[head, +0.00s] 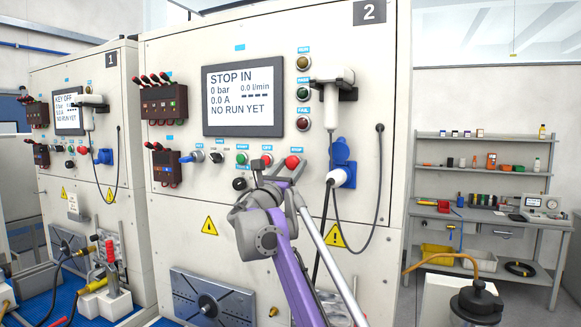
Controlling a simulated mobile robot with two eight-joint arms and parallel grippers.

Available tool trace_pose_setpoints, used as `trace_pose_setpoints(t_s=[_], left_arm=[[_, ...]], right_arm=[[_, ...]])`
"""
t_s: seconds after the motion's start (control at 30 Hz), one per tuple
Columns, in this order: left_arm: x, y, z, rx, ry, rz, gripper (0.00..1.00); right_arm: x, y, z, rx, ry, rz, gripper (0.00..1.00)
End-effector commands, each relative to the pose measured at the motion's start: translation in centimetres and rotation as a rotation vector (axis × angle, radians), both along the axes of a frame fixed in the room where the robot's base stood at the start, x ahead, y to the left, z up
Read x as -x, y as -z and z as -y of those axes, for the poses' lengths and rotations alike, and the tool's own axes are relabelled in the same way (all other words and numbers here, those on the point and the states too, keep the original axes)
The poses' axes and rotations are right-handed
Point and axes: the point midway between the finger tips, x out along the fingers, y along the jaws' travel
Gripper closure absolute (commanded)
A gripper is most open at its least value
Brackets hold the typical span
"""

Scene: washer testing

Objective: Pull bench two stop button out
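Bench two (230,230) is the pale cabinet marked 2, and its screen (242,95) reads STOP IN. Its red mushroom-shaped stop button (292,162) is at the right end of the control row. My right gripper (281,172) is in front of the panel at the lower edge of this button, pointing at the panel. Its fingers are small and partly hidden by the wrist, so I cannot tell whether they are open, or whether they touch the button. My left gripper is not in view.
A smaller red button (267,160) and a green button (241,158) sit left of the stop button. A blue socket with a plug (343,165) and hanging cables are to the right. Bench one (90,170) stands left. A workbench with shelves (485,213) stands at far right.

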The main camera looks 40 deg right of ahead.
Motion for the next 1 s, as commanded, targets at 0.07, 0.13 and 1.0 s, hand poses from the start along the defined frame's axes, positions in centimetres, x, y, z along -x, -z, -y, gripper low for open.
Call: trace_pose_setpoints(t_s=[0.07, 0.13, 1.0], left_arm=[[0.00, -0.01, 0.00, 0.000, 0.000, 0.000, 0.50], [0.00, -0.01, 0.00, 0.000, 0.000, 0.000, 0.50], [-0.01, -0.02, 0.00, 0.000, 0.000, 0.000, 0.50]], right_arm=[[0.00, -0.01, -0.02, 0.000, 0.000, 0.000, 0.56], [0.00, -0.01, -0.02, 0.000, 0.000, 0.000, 0.68], [0.01, -0.01, -0.02, 0.000, 0.000, 0.000, 1.00]])
